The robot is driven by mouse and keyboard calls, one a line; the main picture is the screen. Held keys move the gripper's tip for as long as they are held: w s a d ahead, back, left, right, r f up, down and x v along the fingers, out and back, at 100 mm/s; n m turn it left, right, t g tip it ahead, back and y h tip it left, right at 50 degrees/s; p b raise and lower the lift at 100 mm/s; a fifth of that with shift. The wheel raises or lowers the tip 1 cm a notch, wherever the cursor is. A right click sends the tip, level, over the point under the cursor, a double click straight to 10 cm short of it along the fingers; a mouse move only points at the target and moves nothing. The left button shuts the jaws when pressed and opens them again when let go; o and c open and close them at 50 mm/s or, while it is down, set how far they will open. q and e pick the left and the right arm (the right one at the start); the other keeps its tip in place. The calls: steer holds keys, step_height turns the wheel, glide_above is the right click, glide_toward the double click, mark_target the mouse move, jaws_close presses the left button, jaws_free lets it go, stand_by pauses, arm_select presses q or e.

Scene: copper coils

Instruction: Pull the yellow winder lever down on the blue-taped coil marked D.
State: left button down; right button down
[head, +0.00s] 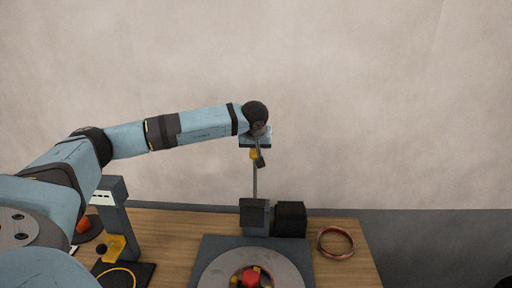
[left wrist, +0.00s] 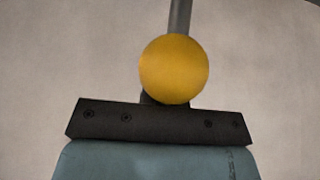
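The winder's yellow lever knob (head: 253,154) tops a thin upright grey rod (head: 255,182) rising from a dark housing (head: 254,216). My left gripper (head: 260,159) is at the knob, with a dark finger just right of it. In the left wrist view the yellow knob (left wrist: 174,69) sits in front of the gripper's dark bar (left wrist: 160,121) and hides most of the fingers, so their opening and any contact are unclear. A grey round plate (head: 215,275) with a red hub (head: 251,277) lies before the housing. No blue tape or letter D is readable. My right gripper is out of view.
A copper-coloured ring (head: 336,254) lies on the wooden table (head: 345,275) at the right. At the left stands a dark post (head: 117,218) with a white label and yellow part (head: 121,248). A dark box (head: 290,219) adjoins the housing. The wall behind is bare.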

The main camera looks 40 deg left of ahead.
mark_target(254, 179)
arm_select(q)
steer(key=shift+s+d+f+b, duration=0.15)
steer(key=shift+s+d+f, duration=0.25)
steer(key=shift+s+d, duration=0.35)
steer(key=shift+s+d+f+b, duration=0.15)
steer(key=shift+s+d+f, duration=0.35)
steer(key=shift+s, duration=0.4)
steer(key=shift+s+d+f+b, duration=0.15)
steer(key=shift+s+d+f, duration=0.2)
steer(key=shift+s+d, duration=0.4)
steer(key=shift+s+d+f+b, duration=0.65)
steer(key=shift+s+f, duration=0.1)
steer(key=shift+s, duration=0.1)
steer(key=shift+s+d+f+b, duration=0.25)
steer(key=shift+f+b, duration=0.1)
steer(key=shift+f, duration=0.25)
steer(key=shift+s+d+f, duration=0.2)
steer(key=shift+s+f, duration=0.05)
steer(key=shift+s+d+b, duration=0.4)
steer(key=shift+s+d, duration=0.15)
steer(key=shift+s, duration=0.05)
steer(key=shift+f, duration=0.1)
